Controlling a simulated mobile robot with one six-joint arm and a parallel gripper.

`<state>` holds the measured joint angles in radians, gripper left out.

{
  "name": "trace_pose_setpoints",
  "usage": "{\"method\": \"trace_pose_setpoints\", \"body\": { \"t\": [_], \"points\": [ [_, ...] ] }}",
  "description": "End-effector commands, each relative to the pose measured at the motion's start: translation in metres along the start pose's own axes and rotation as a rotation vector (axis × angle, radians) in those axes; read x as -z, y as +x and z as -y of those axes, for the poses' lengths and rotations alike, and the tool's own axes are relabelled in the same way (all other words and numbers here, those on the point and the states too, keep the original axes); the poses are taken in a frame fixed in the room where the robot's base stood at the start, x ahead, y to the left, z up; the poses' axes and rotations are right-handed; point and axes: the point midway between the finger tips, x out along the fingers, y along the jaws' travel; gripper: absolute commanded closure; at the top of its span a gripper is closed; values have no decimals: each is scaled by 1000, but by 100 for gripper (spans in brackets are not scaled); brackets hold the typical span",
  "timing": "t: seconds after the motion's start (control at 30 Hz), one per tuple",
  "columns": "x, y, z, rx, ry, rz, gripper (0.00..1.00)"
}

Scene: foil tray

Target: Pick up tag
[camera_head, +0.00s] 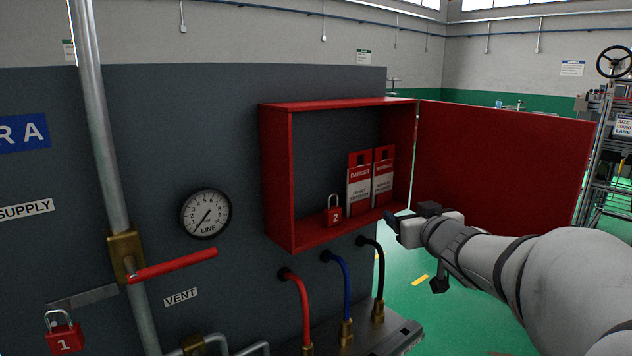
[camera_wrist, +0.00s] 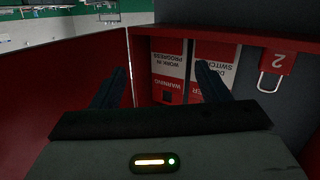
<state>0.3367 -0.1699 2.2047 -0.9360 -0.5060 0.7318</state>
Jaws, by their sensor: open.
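Two red-and-white tags stand side by side in the open red cabinet. The DANGER tag (camera_head: 358,188) is on the left and the WARNING tag (camera_head: 383,178) on the right, each with a dark hole near its top. My gripper (camera_head: 396,222) is open and empty at the cabinet's lower right front, right of and below the tags. The wrist view is upside down. There the WARNING tag (camera_wrist: 168,62) shows beyond the gap between my fingers, and the DANGER tag (camera_wrist: 214,52) lies beyond my right-hand finger, which partly covers it.
The red cabinet (camera_head: 277,180) has its door (camera_head: 500,160) swung open to the right. A red padlock marked 2 (camera_head: 334,216) stands left of the tags. Red, blue and black hoses (camera_head: 303,300) hang below. A red valve handle (camera_head: 172,265), gauge (camera_head: 206,213) and padlock marked 1 (camera_head: 64,339) are further left.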

Motion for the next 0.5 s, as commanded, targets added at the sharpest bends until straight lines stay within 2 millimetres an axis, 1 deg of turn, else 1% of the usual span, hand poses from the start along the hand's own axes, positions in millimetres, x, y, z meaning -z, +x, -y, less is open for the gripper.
{"method": "trace_pose_setpoints", "body": {
  "t": [0.03,0.07,0.17,0.3,0.4,0.5],
  "points": [
    [10,7,1,69,0,-47,31],
    [16,9,5,117,1,-73,31],
    [26,12,17,267,11,-127,31],
    [30,9,29,425,30,-152,31],
    [30,7,34,486,40,-155,31],
    [31,11,39,512,45,-154,31]
  ]
}}
